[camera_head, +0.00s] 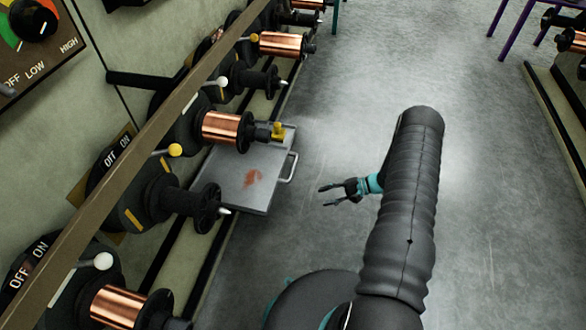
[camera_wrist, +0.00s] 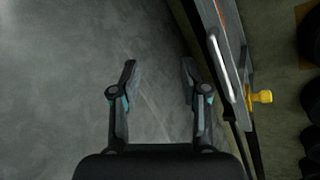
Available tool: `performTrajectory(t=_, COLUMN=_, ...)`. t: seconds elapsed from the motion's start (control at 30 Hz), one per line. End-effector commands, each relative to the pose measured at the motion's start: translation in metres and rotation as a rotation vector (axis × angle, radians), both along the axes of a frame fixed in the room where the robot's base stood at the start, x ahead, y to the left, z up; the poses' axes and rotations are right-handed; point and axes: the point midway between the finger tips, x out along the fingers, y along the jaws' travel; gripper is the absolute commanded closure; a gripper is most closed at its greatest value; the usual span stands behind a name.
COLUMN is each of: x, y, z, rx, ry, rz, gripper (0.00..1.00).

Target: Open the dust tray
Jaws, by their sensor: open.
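The dust tray (camera_head: 238,172) is a flat grey metal tray low beside the machine, with a reddish-brown patch on its top. Its pale bar handle (camera_head: 290,167) is on the right side, facing the aisle. The handle also shows in the wrist view (camera_wrist: 221,68), to the right of my gripper. My gripper (camera_head: 325,195) is open and empty over the floor, to the right of the tray and apart from the handle. In the wrist view both fingers of my gripper (camera_wrist: 158,68) are spread with only floor between them.
A yellow knob (camera_head: 278,130) stands at the tray's far edge; it also shows in the wrist view (camera_wrist: 260,97). Copper spools (camera_head: 226,128) on black spindles and a long brown rail (camera_head: 150,136) line the left. The grey aisle floor (camera_head: 300,90) is clear.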

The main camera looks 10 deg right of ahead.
Motion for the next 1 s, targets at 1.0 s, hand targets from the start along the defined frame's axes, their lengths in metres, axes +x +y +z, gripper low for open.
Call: performTrajectory(t=1.0, x=0.113, y=0.038, z=0.024, rx=0.034, ry=-0.589, rz=-0.077, gripper=0.55)
